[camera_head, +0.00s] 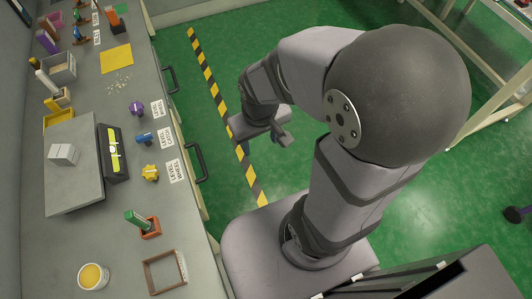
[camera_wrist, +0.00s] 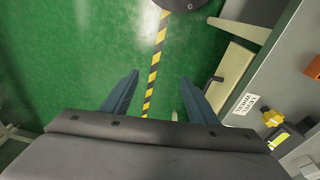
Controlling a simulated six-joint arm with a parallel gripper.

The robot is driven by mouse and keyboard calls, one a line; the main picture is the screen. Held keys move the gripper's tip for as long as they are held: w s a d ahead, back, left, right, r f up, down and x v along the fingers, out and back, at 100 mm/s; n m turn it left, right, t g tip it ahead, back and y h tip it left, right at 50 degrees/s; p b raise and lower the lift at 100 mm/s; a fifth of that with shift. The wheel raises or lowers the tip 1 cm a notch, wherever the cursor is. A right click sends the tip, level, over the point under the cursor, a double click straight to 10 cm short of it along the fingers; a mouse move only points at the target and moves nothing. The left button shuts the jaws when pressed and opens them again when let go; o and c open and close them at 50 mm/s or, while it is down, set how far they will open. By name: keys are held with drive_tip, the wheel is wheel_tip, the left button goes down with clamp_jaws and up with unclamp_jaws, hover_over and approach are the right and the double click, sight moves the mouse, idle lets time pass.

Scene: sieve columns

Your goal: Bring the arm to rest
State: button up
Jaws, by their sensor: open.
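My gripper (camera_wrist: 160,98) shows in the wrist view with its two blue-grey fingers spread apart and nothing between them. Below it is the green floor (camera_wrist: 85,45) with a yellow and black striped line. In the head view my gripper (camera_head: 282,132) hangs over the floor, to the right of the striped line and clear of the bench. My arm is folded above my base, and its upper links hide part of the floor. The tips are small in the head view.
A grey bench (camera_head: 205,255) runs along the left. Door handles (camera_head: 196,162) jut from the bench front.

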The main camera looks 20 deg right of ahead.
drive_tip(key=shift+m+g, duration=0.4)
drive_tip(key=shift+g, duration=0.4)
drive_tip(key=s, duration=0.4)
drive_tip(key=shift+s+d+r, duration=0.1)
drive_tip(key=shift+s, duration=0.25)
wheel_tip(320, 180, up, 19)
drive_tip(key=p, duration=1.8)
drive_tip(key=shift+p, duration=0.35)
drive_tip(key=shift+f, duration=0.2)
